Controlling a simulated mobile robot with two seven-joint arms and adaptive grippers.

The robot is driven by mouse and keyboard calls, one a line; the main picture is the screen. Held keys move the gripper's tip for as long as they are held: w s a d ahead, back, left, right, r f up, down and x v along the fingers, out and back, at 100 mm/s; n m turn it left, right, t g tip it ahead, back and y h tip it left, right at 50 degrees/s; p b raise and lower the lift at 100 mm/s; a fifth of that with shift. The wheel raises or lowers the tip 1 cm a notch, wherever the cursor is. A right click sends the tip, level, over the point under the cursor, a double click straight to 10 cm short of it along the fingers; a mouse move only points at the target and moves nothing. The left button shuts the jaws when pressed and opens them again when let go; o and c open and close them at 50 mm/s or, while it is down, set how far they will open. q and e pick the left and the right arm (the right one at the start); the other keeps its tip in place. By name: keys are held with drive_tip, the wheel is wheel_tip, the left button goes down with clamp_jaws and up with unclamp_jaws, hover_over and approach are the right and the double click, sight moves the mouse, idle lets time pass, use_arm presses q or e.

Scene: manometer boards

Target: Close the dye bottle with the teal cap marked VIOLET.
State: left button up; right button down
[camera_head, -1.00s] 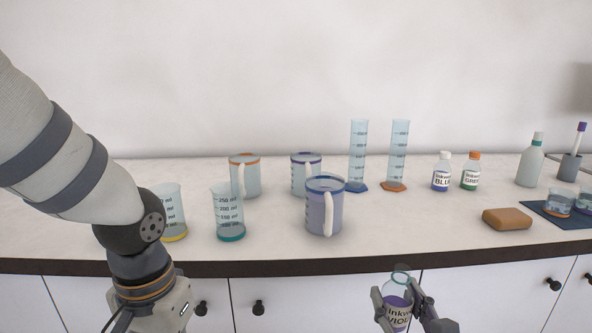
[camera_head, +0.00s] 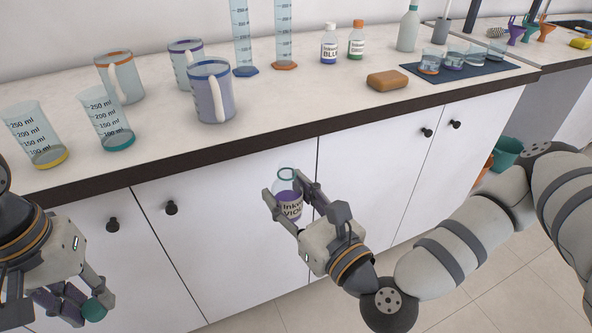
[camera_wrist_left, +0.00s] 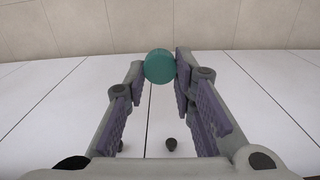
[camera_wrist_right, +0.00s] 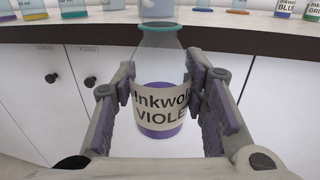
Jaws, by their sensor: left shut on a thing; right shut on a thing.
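The dye bottle (camera_head: 290,196) is clear with violet dye and a label reading "Inkwo… VIOL…". Its mouth is uncapped, with a teal ring at the neck. My right gripper (camera_head: 288,208) is shut on it and holds it upright in front of the cabinet doors; the bottle also shows in the right wrist view (camera_wrist_right: 158,100). My left gripper (camera_head: 78,300) is shut on the teal cap (camera_head: 95,310), lower and to the left of the bottle. The cap sits between the fingertips in the left wrist view (camera_wrist_left: 160,66). No marking on the cap is readable.
The counter (camera_head: 290,105) holds beakers, jugs, two tall cylinders, capped BLUE and GREEN bottles (camera_head: 330,43), an orange-brown block (camera_head: 388,80) and a dark mat (camera_head: 480,66) with glasses. Its dark front edge is behind both grippers. Open space lies between the grippers.

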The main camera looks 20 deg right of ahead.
drive_tip(key=s+a+f+n+g+y, duration=0.1)
drive_tip(key=a+n+g+y, duration=0.2)
drive_tip(key=a+n+y, duration=0.2)
drive_tip(key=a+y, duration=0.2)
drive_tip(key=a, duration=0.2)
drive_tip(key=shift+n+g+y, duration=0.3)
drive_tip(key=shift+g+y, duration=0.1)
drive_tip(key=shift+s+d+f, duration=0.1)
use_arm(q)
drive_tip(key=w+d+r+m, duration=0.2)
drive_tip(key=d+r, duration=0.1)
drive_tip(key=d, duration=0.2)
drive_tip(key=w+d+r+m, duration=0.1)
drive_tip(key=w+d+r, duration=0.1)
drive_tip(key=d, duration=0.3)
drive_tip(key=shift+w+d+r+m, duration=0.4)
drive_tip(key=shift+w, duration=0.45)
drive_tip(key=d+r+m, duration=0.1)
drive_tip(key=d+r, duration=0.2)
drive_tip(key=d+r+m, duration=0.1)
drive_tip(key=d+r, duration=0.2)
drive_tip(key=d, duration=0.1)
drive_tip(key=d+r+m, duration=0.1)
drive_tip(key=d+r, duration=0.3)
drive_tip(key=shift+w+d, duration=0.2)
drive_tip(key=shift+s+d+r, duration=0.1)
drive_tip(key=shift+d+r, duration=0.05)
drive_tip(key=shift+r, duration=0.05)
drive_tip(key=shift+f, duration=0.1)
drive_tip(key=shift+f, duration=1.9)
